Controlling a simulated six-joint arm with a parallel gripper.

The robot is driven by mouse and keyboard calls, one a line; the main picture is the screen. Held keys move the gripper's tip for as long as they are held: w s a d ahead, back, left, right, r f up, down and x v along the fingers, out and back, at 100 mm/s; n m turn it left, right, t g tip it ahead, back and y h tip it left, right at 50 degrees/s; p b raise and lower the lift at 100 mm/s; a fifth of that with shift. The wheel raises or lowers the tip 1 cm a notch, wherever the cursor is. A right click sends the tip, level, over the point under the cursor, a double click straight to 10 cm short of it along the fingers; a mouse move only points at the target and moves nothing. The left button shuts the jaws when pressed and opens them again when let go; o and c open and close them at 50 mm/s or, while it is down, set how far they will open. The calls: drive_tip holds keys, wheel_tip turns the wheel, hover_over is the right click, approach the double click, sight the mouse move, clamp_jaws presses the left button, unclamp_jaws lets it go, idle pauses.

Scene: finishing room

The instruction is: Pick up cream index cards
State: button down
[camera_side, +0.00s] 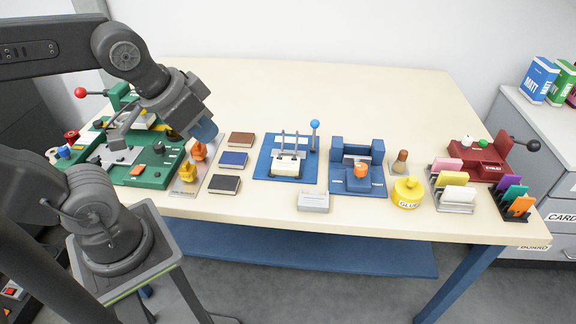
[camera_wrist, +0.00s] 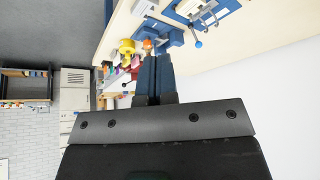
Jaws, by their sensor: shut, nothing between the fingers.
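Cards stand in a metal rack (camera_side: 452,207) toward the right of the table in the side view. The front one is a pale cream-white card (camera_side: 460,194); a yellow card (camera_side: 453,178) and a pink card (camera_side: 446,163) stand behind it. My gripper (camera_side: 206,133) is above the left part of the table, far from the rack. Its blue fingers, also in the wrist view (camera_wrist: 155,62), are shut and empty. In the wrist view the cards are too small to tell apart.
A green machine (camera_side: 150,172) stands at the left. Several notebooks (camera_side: 233,159), a blue press (camera_side: 285,160), a blue jig (camera_side: 358,188) and a yellow glue pot (camera_side: 407,193) stand between my gripper and the rack. A dark rack of coloured cards (camera_side: 515,213) and a red device (camera_side: 478,156) flank it. The table's back is clear.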

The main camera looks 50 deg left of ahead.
drive_tip(key=c, duration=1.8)
unclamp_jaws()
drive_tip(key=o, duration=1.6)
drive_tip(key=shift+c, duration=0.2)
drive_tip(key=m+g, duration=0.6)
drive_tip(key=m, duration=0.3)
hover_over(286, 163)
wheel_tip(286, 163, down, 11)
wheel_tip(286, 163, down, 8)
drive_tip(key=shift+s+d+r, duration=0.1)
drive_tip(key=shift+s, duration=0.05)
drive_tip(key=shift+f, duration=2.9)
